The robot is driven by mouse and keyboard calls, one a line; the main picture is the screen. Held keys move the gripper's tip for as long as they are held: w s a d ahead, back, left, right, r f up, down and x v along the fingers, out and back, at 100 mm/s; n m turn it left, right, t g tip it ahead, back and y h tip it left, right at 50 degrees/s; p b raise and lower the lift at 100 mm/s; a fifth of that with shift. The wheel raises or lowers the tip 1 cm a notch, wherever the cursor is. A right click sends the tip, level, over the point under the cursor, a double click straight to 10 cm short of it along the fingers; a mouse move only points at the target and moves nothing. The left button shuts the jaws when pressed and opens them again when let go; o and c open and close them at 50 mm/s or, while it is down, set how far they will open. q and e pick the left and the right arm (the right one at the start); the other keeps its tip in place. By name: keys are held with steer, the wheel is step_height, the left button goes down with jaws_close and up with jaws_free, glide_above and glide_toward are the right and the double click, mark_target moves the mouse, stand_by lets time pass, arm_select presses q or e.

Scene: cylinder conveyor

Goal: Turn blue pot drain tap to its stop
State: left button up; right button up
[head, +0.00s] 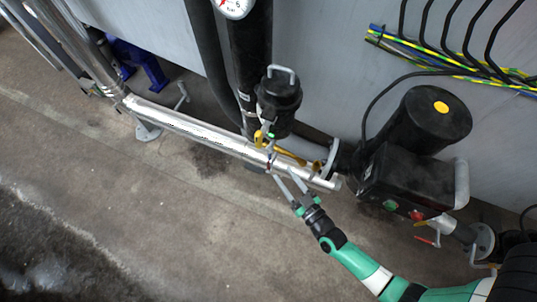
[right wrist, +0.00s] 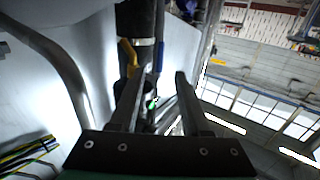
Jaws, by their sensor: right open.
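A black pot (head: 279,98) with a grey top handle stands against the wall in the head view. The drain tap is too small to make out surely. A slim blue bar (right wrist: 160,20) shows beyond my fingers in the right wrist view, beside a yellow lever (right wrist: 127,50); I cannot tell whether the bar is the tap. My right gripper (head: 283,177) is open, just below and in front of the pot, by the silver pipe. It shows no grip on anything. My left gripper is not in view.
The long silver pipe (head: 200,131) runs diagonally past the pot. A black motor (head: 425,118) with a control box stands to the right. Yellow-green and blue cables (head: 440,60) lie along the wall. The concrete floor (head: 150,220) in front is clear.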

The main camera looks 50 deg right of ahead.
mark_target(270, 156)
steer(key=b+x, duration=0.2)
steer(key=x, duration=0.7)
steer(key=shift+w, duration=0.3)
steer(key=shift+s, duration=0.1)
jaws_close()
stand_by(0.7)
